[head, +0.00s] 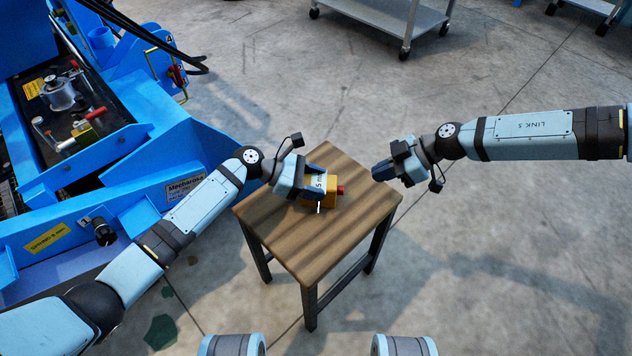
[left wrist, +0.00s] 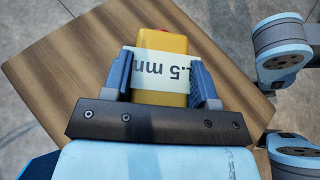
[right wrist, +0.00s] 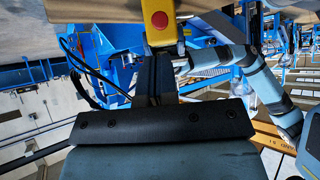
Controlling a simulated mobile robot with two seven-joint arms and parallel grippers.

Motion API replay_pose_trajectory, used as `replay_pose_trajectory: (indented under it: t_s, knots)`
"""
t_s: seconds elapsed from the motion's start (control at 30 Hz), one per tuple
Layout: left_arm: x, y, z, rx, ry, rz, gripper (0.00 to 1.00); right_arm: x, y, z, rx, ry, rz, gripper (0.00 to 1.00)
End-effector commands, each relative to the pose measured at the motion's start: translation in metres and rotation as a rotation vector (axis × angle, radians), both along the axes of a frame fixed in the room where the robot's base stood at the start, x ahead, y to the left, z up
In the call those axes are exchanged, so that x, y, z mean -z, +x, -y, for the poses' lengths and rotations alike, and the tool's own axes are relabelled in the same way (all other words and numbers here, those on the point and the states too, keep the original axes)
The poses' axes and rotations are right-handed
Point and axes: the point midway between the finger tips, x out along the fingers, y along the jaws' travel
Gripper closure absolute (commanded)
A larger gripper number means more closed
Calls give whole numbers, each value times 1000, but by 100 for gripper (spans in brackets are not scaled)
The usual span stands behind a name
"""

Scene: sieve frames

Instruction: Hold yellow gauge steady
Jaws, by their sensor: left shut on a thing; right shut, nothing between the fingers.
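The yellow gauge (head: 331,201) is a small block with a white label ending in "5 mm" and a red knob on its right end. It is at the middle of the wooden stool top (head: 290,235); I cannot tell whether it touches the wood. My left gripper (head: 318,186) is shut on it, and in the left wrist view a finger lies on each side of the gauge (left wrist: 160,42). My right gripper (head: 381,172) is shut and empty, apart from the gauge, by the stool's right edge. The right wrist view shows the gauge's red-knob end (right wrist: 160,20) beyond my closed fingers (right wrist: 154,80).
A blue machine (head: 130,165) with a dark bed and several small parts stands at the left, close to my left arm. A grey cart (head: 385,15) is at the back. The concrete floor right of the stool is clear.

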Motion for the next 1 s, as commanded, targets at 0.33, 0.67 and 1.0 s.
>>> replay_pose_trajectory:
  t_s: [0.33,0.67,1.0]
  knots:
    - [0,0,0,0,0,0,100,0,0,0,0,0,0,100]
    - [0,0,0,0,0,0,100,2,-3,-7,17,27,-16,100]
    - [0,0,0,0,0,0,100,5,-15,-57,273,312,-189,100]
